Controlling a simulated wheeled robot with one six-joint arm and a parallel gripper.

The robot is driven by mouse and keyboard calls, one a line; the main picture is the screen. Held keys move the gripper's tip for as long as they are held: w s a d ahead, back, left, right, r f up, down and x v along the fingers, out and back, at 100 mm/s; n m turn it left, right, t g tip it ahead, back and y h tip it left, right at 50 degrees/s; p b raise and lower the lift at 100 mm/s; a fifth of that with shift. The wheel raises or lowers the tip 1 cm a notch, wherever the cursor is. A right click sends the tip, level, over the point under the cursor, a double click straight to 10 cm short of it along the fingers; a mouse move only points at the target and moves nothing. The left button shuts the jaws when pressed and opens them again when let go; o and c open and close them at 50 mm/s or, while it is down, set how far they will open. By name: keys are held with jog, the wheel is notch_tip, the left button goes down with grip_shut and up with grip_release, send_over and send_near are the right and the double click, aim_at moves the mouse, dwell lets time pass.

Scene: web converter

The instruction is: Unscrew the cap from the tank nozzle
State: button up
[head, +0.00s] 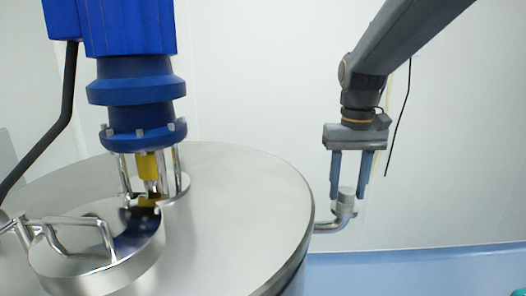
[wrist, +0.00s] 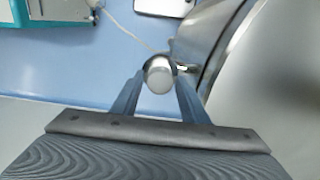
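The tank (head: 245,190) is a large steel vessel with a domed top. Its nozzle (head: 332,225) is a bent steel pipe leaving the tank's right side and turning upward. A grey round cap (head: 346,199) sits upright on the nozzle's end. My gripper (head: 351,193) points down over the cap, with its two blue-grey fingers apart. In the wrist view the cap (wrist: 159,76) lies between the fingertips of my gripper (wrist: 157,88), with narrow gaps seeming to show on both sides. Whether the fingers touch the cap cannot be told for certain.
A blue motor (head: 135,90) stands on the tank top above a yellow coupling. A round hatch (head: 95,250) with bent handles is at the front left. A teal-edged cabinet (wrist: 60,15) stands on the blue floor (wrist: 95,65). The space right of the nozzle is clear.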

grip_shut()
jog(key=shift+n+p, duration=0.4)
jog(key=shift+n, duration=1.6)
jog(key=shift+n, duration=2)
jog(key=shift+n, duration=2)
